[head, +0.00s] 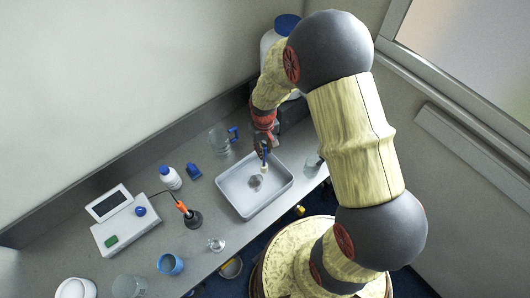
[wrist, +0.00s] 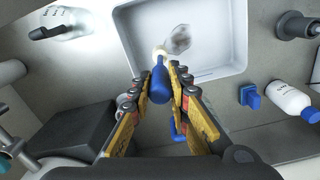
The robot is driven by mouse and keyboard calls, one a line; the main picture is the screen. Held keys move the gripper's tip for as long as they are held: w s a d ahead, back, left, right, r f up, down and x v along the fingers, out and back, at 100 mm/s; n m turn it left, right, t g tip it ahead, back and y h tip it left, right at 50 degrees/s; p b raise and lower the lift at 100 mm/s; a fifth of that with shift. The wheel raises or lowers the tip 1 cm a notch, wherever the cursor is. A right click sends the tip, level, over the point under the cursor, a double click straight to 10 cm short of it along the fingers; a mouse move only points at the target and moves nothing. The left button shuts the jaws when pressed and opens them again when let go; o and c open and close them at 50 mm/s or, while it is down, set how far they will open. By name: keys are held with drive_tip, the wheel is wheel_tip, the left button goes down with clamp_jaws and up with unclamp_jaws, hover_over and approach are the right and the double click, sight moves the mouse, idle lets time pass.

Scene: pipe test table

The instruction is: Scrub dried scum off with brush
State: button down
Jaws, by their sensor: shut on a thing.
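My gripper (wrist: 161,82) is shut on a blue-handled brush (wrist: 158,84), seen in the wrist view between the yellow fingers. The brush's pale head (wrist: 159,52) points into a white tray (wrist: 215,20). A grey-brown scum patch (wrist: 179,40) lies on the tray floor, just beside the brush head. In the head view the tray (head: 226,188) stands on the bench with the scum patch (head: 256,182) near its middle. The brush head (head: 263,168) is over the tray just above the patch; I cannot tell whether it touches the floor.
A glass jug with a blue handle (head: 220,140) stands behind the tray. A white bottle (head: 170,177), a blue block (head: 193,171) and an orange-handled probe in a stand (head: 189,214) are to the left. A meter (head: 118,228) sits further left.

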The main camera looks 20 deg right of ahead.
drive_tip(key=shift+r+p, duration=0.45)
drive_tip(key=shift+r, duration=0.7)
drive_tip(key=c, duration=2.3)
unclamp_jaws()
clamp_jaws()
drive_tip(key=shift+a+f, duration=0.1)
drive_tip(key=shift+a, duration=0.05)
